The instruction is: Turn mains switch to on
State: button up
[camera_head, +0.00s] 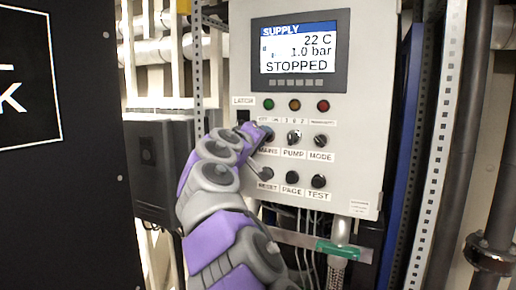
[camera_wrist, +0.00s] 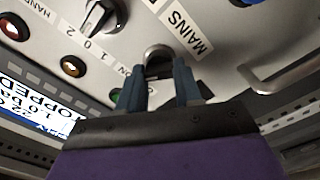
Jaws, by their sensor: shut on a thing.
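The mains switch is a rotary knob above the MAINS label (camera_head: 268,151) on the grey control panel (camera_head: 370,110). My gripper (camera_wrist: 162,85) is shut on the mains switch, one finger on each side. In the head view my gripper (camera_head: 264,130) is at the switch and covers most of it. Which position the switch points to cannot be told. The display (camera_head: 299,52) reads SUPPLY, 22 C, 1.0 bar, STOPPED.
The pump knob (camera_head: 294,137) and mode knob (camera_head: 320,140) sit close to the right. Reset (camera_head: 267,174), page (camera_head: 292,177) and test (camera_head: 319,181) buttons are below. Green, amber and red lamps are above. A black cabinet (camera_head: 70,180) stands at left; pipes run at right.

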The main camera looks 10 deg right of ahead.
jog(key=shift+w+d+f+m+b, duration=0.15)
jog(key=shift+f+m+b, duration=0.15)
jog(key=shift+m, duration=0.25)
jog(key=shift+s+d+f+m+b, duration=0.1)
jog(key=shift+f+m+b, duration=0.05)
jog(key=shift+m+b, duration=0.35)
jog(key=o, duration=0.7)
jog(key=shift+c, duration=0.2)
jog(key=o, duration=0.4)
jog(key=shift+w+r, duration=0.1)
jog(key=shift+w, duration=0.1)
jog(key=shift+s+a+r, duration=0.1)
jog(key=shift+s+r, duration=0.05)
